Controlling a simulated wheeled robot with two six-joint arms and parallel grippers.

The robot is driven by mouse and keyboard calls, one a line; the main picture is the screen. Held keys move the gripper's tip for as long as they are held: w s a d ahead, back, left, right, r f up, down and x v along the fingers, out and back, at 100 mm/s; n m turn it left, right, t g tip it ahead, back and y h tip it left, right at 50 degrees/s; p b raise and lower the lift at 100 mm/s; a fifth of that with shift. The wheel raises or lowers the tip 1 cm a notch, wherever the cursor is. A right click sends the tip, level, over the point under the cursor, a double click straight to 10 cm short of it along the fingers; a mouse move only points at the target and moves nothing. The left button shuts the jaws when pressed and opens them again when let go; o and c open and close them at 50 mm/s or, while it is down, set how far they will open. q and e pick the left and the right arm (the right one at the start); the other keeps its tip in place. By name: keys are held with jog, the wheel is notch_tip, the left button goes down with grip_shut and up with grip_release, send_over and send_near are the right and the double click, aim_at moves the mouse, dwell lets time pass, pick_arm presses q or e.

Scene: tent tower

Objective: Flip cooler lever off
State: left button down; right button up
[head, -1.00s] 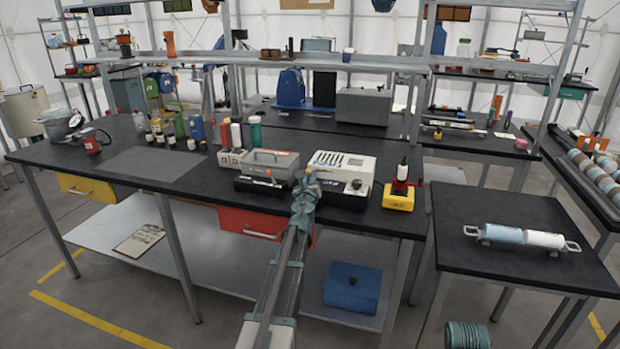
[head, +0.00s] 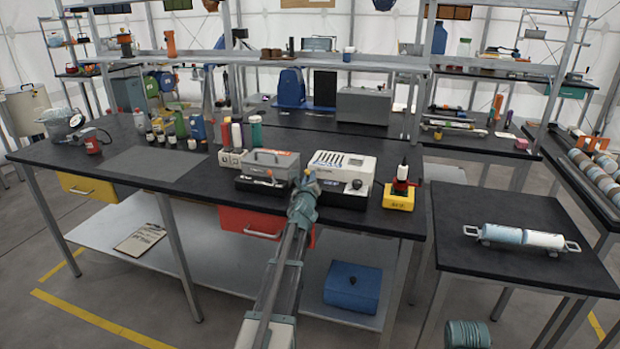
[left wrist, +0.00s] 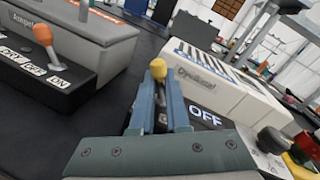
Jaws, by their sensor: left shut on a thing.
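The white unit with a slotted top (head: 342,164), which I take to be the cooler, stands at the table's front edge; it also shows in the left wrist view (left wrist: 222,88). Its lever has a yellow knob (left wrist: 157,69). My left gripper (head: 309,176) is at the unit's left front; in the left wrist view its fingers (left wrist: 160,95) are shut around the lever, with the knob at their tips. The lever's lower part is hidden. A white OFF label (left wrist: 205,117) shows on the dark base right of the fingers. My right gripper is out of view.
A grey unit (head: 270,163) stands close left of my gripper, with an orange-tipped lever (left wrist: 43,34) on its dark front. A yellow base with a red device (head: 398,200) stands to the right. Bottles and small jars stand farther left on the black table (head: 90,160).

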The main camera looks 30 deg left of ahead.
pick_arm(q)
jog(key=shift+a, duration=0.1)
jog(key=c, duration=0.9)
grip_release()
jog(key=shift+s, duration=0.1)
jog(key=shift+d+m+b, duration=0.2)
jog(key=shift+m+b, duration=0.15)
jog(key=shift+m, duration=0.55)
